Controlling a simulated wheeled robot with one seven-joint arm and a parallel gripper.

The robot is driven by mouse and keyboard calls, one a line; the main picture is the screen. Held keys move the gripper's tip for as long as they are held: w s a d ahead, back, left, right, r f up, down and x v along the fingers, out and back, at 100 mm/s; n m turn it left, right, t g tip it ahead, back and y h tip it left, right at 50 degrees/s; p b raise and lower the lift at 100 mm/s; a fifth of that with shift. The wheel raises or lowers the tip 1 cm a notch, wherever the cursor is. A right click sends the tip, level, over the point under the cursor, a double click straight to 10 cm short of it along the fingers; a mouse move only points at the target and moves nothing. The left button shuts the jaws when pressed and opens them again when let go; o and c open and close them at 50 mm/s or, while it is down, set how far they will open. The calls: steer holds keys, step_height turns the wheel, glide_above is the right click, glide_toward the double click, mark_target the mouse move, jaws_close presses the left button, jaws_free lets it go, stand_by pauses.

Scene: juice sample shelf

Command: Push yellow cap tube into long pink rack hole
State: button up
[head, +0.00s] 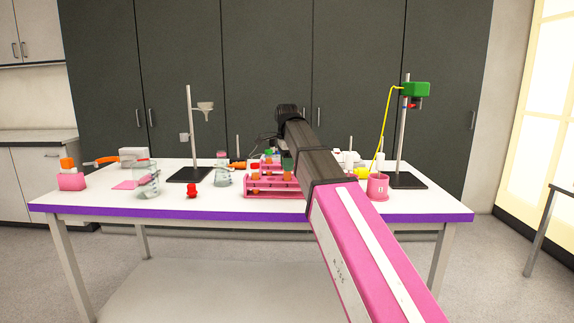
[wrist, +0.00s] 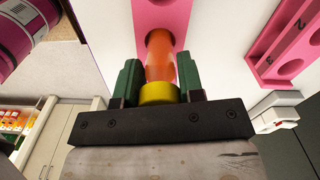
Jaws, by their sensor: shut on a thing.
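My gripper (wrist: 158,88) has green fingers and is shut on the yellow cap (wrist: 159,93) of a tube. The tube body (wrist: 160,58) is orange and points away from the gripper, toward a pink rack piece (wrist: 183,22) with a round hole at the top of the wrist view. The tube's far end overlaps the pink piece; I cannot tell whether it is inside a hole. In the head view, the pink rack (head: 262,194) stands on the table's front middle, holding several tubes. My arm reaches over its right side and hides part of it.
Another numbered pink rack part (wrist: 272,62) with holes is at the right of the wrist view. On the white table (head: 225,203) are glass beakers (head: 147,180), a red item (head: 191,190), a pink cup (head: 377,188) and a stand with a green clamp (head: 415,89).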

steer(key=shift+f, duration=1.45)
stand_by(0.3)
steer(key=o, duration=1)
